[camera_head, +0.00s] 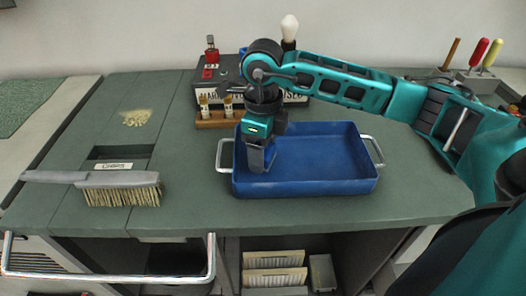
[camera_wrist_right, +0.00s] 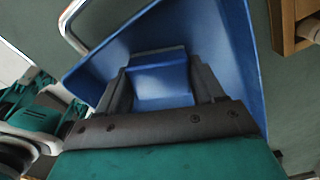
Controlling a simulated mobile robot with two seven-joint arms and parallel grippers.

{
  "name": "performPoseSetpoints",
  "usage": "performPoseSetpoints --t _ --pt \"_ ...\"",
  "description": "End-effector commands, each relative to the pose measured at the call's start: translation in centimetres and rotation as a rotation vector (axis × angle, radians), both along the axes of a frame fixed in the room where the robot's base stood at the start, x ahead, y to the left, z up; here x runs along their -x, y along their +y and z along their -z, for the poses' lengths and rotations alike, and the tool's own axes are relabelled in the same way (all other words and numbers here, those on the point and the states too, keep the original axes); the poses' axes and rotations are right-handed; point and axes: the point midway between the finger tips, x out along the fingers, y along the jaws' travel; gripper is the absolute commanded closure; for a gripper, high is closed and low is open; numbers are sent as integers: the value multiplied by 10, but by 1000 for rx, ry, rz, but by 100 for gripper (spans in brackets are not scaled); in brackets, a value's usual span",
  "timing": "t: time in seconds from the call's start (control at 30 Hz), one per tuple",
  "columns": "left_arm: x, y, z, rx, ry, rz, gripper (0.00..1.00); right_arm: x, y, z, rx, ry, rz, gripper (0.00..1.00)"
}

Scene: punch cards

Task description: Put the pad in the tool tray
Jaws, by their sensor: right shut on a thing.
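The blue tool tray (camera_head: 310,187) with metal handles stands on the green worktop, right of centre in the head view. My right gripper (camera_head: 261,163) points down into its left part. It is shut on the pad, a blue block (camera_wrist_right: 162,84) between the two dark fingers in the wrist view. Blue tray walls (camera_wrist_right: 240,60) surround the fingers and pad there. I cannot tell whether the pad touches the tray floor. In the head view the fingers mostly hide the pad. My left gripper is not in view.
A brush (camera_head: 120,187) lies by the chips slot at left. A wooden holder (camera_head: 217,121) with small bottles and a dark box (camera_head: 293,98) stand behind the tray. Handled tools stand in a block (camera_head: 479,80) at the back right.

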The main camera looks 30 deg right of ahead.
Motion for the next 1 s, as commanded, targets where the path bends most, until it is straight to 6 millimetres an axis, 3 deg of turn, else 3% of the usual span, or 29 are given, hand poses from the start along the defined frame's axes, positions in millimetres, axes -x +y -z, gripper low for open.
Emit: performPoseSetpoints --t 0.1,0.43,0.47,0.5,0.7,1.0 --pt "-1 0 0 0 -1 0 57 0 0 10 0 -1 1 62" --pt "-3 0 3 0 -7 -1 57 0 0 15 0 -1 0 62" --pt "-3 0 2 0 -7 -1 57 0 0 13 0 -1 0 30" --pt "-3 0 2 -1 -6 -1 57 0 0 13 0 -1 0 27" --pt "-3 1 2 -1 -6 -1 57 0 0 13 0 -1 0 7" --pt "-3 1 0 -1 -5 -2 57 0 0 10 0 -1 0 7"
